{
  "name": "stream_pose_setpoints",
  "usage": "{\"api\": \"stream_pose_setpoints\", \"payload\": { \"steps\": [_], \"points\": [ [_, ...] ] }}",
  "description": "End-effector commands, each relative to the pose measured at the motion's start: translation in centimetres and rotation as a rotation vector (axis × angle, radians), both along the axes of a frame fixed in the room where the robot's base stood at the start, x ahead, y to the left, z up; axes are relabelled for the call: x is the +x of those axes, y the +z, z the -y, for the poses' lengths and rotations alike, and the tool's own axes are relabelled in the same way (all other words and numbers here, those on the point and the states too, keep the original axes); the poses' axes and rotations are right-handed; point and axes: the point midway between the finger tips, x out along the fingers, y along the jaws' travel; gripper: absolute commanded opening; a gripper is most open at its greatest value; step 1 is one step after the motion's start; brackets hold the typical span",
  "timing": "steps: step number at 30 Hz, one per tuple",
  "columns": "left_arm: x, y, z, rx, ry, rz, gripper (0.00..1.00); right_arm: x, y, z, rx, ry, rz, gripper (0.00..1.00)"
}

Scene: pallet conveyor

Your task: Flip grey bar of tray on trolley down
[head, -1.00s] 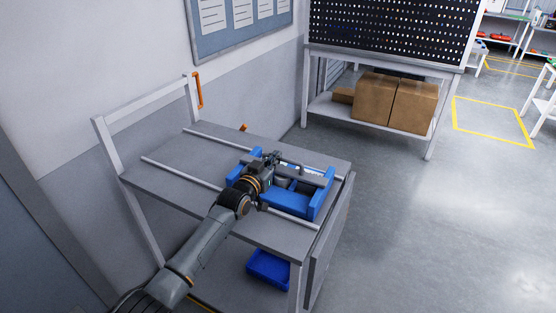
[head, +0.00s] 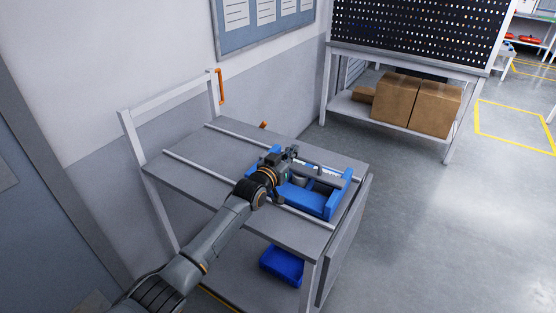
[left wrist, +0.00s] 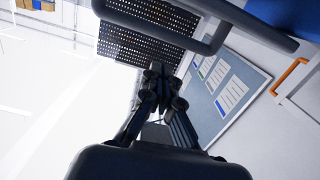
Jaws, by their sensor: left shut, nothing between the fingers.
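The blue tray (head: 322,207) sits on the trolley's (head: 200,165) top shelf, at its right end. Its grey bar (head: 332,178) runs above the tray's far side, raised over the blue walls. In the left wrist view a grey bent bar (left wrist: 150,28) crosses close in front of the camera, with a bit of blue at the top right corner. My left gripper (head: 291,153) is shut and empty, at the tray's left end beside the bar. In the left wrist view the closed fingers (left wrist: 164,82) show below the bar; contact cannot be told. My right gripper is not in view.
A blue bin (head: 282,264) stands on the trolley's lower shelf. The trolley's push handle (head: 165,100) rises at the left, near the wall. A workbench with cardboard boxes (head: 398,100) stands behind. The floor to the right is clear.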

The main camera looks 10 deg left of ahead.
Motion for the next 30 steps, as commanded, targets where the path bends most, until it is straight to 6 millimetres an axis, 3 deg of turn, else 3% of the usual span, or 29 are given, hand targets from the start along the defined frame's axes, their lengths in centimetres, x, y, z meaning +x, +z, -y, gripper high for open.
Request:
{"api": "stream_pose_setpoints", "payload": {
  "steps": [1,3,18,30],
  "points": [
    [0.1,2.3,0.0,-0.002,0.0,0.006,0.0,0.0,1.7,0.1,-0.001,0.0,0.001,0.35],
    [-1.2,1.0,-0.3,-0.003,-0.002,0.002,0.0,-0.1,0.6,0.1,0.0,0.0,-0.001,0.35],
    [-8.4,1.6,-2.5,-0.002,-0.001,0.008,0.0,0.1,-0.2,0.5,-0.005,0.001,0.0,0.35],
    [-9.5,1.9,-2.8,-0.004,0.0,0.008,0.0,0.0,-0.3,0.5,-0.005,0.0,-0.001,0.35]
  ]
}}
